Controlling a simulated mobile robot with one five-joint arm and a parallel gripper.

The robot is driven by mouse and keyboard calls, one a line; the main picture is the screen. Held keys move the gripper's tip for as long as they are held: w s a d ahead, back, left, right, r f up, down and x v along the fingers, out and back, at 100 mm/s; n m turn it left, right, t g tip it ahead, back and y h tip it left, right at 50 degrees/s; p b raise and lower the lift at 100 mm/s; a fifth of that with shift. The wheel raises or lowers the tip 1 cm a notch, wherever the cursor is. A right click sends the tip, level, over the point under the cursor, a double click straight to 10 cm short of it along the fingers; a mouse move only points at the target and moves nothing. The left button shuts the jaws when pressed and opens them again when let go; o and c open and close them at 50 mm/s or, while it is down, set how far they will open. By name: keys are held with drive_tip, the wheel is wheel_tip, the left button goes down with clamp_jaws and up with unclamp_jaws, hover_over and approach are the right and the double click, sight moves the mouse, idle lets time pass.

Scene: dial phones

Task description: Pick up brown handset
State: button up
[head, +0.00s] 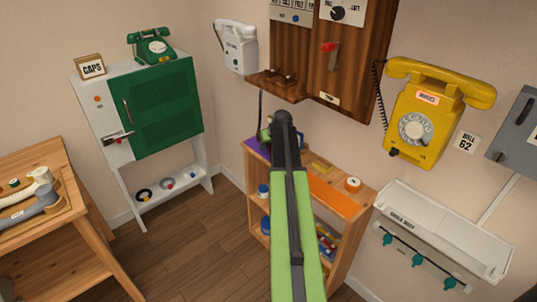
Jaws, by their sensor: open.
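I cannot make out a brown handset in this view. A cream handset (38,181) and a grey handset (32,206) lie on the wooden table at the left edge, partly cut off. My green and black arm reaches up the middle of the picture. My gripper (283,122) is at its dark far end, in front of the low wooden shelf and below the dark wooden wall panel. Its jaws are open, though their fingers are hard to see. It is well away from both handsets.
A green dial phone (151,45) stands on a white cabinet (88,112) with a green door. A white phone (237,46) and a yellow phone (428,112) hang on the wall. A white trough (440,233) is at right. The low shelf (346,199) holds small items. Floor (190,245) is clear at centre left.

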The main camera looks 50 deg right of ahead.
drive_tip(key=shift+r, duration=0.15)
clamp_jaws()
idle(0.4)
drive_tip(key=shift+a+r+p, duration=0.1)
drive_tip(key=shift+r+p, duration=0.15)
drive_tip(key=shift+p, duration=0.05)
wheel_tip(320, 180, up, 7)
drive_tip(key=p, duration=0.7)
drive_tip(key=shift+a, duration=0.1)
drive_tip(key=w+a, duration=0.1)
drive_tip(key=a, duration=1.9)
drive_tip(key=r+p, duration=0.5)
drive_tip(key=shift+w+d+r, duration=0.2)
drive_tip(key=shift+w+r, duration=0.05)
